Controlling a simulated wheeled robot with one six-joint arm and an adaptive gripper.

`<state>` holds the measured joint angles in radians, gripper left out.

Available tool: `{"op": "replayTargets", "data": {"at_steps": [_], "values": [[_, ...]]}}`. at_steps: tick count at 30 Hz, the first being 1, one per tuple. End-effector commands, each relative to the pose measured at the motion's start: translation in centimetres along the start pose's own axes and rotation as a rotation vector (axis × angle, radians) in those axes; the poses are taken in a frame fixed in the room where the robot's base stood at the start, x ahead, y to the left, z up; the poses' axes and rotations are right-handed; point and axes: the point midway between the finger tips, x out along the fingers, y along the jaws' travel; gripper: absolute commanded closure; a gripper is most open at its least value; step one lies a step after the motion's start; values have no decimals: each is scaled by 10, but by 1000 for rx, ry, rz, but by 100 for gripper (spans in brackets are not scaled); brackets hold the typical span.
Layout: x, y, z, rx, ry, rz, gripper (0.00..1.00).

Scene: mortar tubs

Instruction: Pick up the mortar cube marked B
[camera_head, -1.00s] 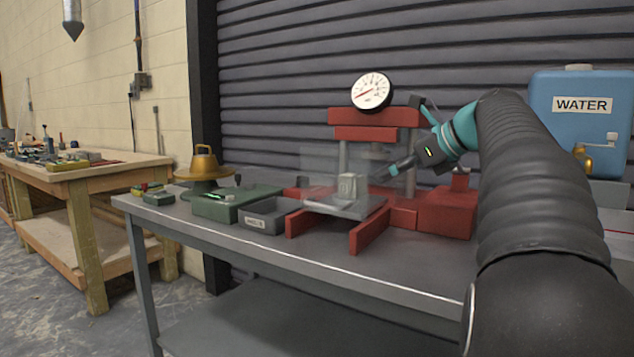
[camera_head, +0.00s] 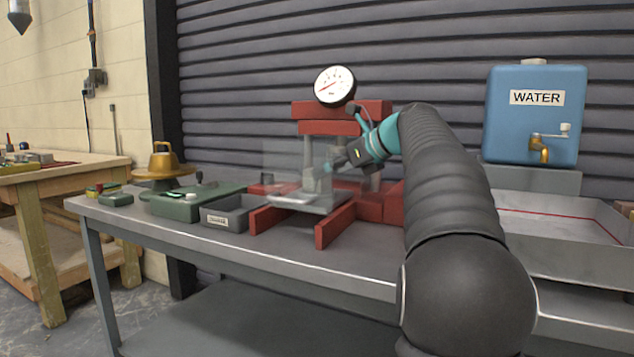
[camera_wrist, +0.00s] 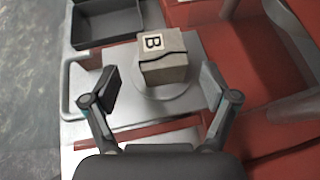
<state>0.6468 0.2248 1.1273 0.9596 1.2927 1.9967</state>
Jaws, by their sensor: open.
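The mortar cube marked B (camera_wrist: 163,66) is grey, with a dark crack line below its white B label. It sits on a round plate on the metal tray (camera_wrist: 205,45) of the red press (camera_head: 345,110). In the wrist view my gripper (camera_wrist: 157,82) is open, one finger on each side of the cube's near part, with gaps on both sides. In the head view my gripper (camera_head: 328,170) reaches in from the right to the press, and the cube is mostly hidden there behind it and a clear guard (camera_head: 282,165).
A grey labelled bin (camera_head: 232,215) and a green case (camera_head: 185,205) stand left of the press. A blue water tank (camera_head: 537,120) and a metal sink tray (camera_head: 560,225) are at the right.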

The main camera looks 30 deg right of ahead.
Motion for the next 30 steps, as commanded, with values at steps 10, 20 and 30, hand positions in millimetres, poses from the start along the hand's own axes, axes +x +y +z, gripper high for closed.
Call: {"op": "replayTargets", "data": {"at_steps": [10,20,30], "values": [[44,-1,4,-1,1,1,14],[46,-2,5,0,1,-1,37],[45,-2,5,0,0,-1,95]]}}
